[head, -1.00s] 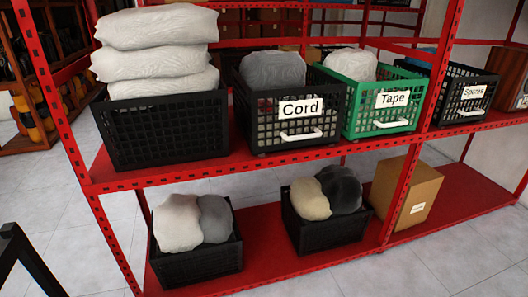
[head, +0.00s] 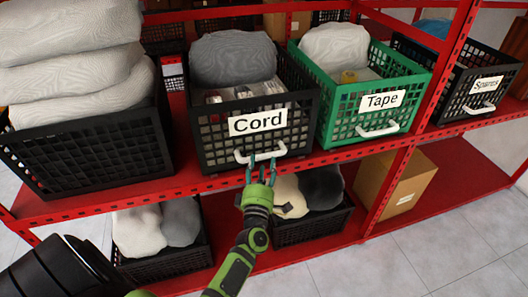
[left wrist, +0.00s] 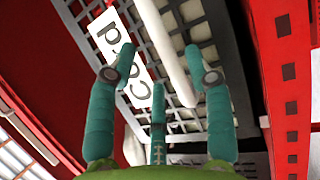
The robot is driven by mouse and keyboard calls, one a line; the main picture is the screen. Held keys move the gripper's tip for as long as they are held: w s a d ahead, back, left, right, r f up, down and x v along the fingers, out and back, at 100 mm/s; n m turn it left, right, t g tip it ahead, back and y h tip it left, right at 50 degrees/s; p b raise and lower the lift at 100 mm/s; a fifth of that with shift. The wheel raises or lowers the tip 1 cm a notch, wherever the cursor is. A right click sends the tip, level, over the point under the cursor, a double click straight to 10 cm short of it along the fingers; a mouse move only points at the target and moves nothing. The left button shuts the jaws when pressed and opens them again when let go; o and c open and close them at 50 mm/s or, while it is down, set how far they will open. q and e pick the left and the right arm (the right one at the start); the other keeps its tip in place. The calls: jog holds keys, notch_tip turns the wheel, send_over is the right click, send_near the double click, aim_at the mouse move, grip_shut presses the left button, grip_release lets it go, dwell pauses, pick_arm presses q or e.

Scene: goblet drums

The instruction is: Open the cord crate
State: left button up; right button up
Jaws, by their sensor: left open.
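The cord crate (head: 212,148) is a black mesh crate on the upper red shelf, with a white "Cord" label (head: 258,121) and a white handle (head: 240,157) on its front. A grey sack (head: 232,58) and small items sit in it. My left gripper (head: 261,163) is open just in front of the handle. In the left wrist view the white handle (left wrist: 165,50) runs between the spread teal fingers (left wrist: 160,75), beside the label (left wrist: 118,45). I cannot tell whether the fingers touch it. My right gripper is not in view.
A green "Tape" crate (head: 343,129) stands close on the right, and a black "Spares" crate (head: 450,104) farther right. A black crate (head: 85,160) with stacked sacks stands on the left. The lower shelf (head: 440,185) holds two black crates and a cardboard box (head: 395,185).

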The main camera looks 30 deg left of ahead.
aim_at(264, 157)
pick_arm(q)
jog(key=x, duration=0.4)
jog(key=shift+d+f, duration=0.1)
jog(key=shift+w+p, duration=0.3)
grip_shut()
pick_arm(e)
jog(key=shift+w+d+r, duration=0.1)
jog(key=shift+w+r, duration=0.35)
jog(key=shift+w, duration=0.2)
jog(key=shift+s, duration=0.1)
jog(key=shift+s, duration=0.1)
